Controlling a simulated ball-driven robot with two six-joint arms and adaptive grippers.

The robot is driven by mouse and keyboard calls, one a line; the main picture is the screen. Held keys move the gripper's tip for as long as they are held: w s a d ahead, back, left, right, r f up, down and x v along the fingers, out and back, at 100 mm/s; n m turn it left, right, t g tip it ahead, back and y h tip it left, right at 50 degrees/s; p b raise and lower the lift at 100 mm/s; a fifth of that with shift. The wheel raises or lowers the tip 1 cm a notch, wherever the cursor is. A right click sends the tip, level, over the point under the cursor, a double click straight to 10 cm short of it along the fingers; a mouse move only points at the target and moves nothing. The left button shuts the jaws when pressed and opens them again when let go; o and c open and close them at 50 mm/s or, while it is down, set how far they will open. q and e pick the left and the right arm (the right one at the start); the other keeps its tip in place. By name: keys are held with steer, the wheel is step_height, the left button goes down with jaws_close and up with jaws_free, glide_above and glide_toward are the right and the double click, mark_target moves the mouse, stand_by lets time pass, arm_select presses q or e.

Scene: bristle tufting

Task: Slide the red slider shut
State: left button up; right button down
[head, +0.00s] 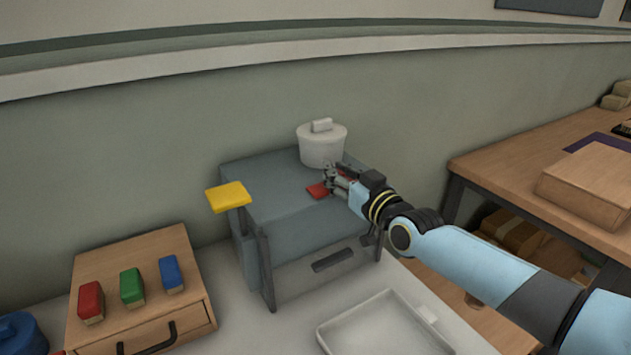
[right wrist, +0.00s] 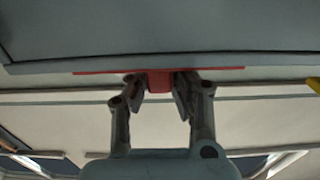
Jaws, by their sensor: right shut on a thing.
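The red slider (head: 317,190) shows as a small flat red piece at the front right of the top of the grey box (head: 275,185). In the right wrist view it is a thin red strip with a red tab (right wrist: 160,82) in its middle. My right gripper (head: 332,178) is over the slider and hides part of it. In the right wrist view my right gripper (right wrist: 160,90) has its two fingers on either side of the tab, shut on it. How far the slider is open cannot be told. My left gripper is not in view.
A white lidded pot (head: 322,148) stands on the box just behind my right gripper. A yellow plate (head: 228,196) juts out at the box's left. A wooden drawer unit (head: 135,255) with coloured blocks stands at left; a white tray (head: 340,335) lies in front.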

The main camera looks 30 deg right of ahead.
steer(key=shift+d, duration=0.1)
steer(key=c, duration=1.7)
jaws_free()
steer(key=o, duration=0.5)
steer(key=shift+d, duration=0.2)
steer(key=shift+o, duration=0.2)
steer(key=shift+s+a, duration=0.1)
steer(key=s, duration=1.2)
steer(key=shift+a, duration=0.3)
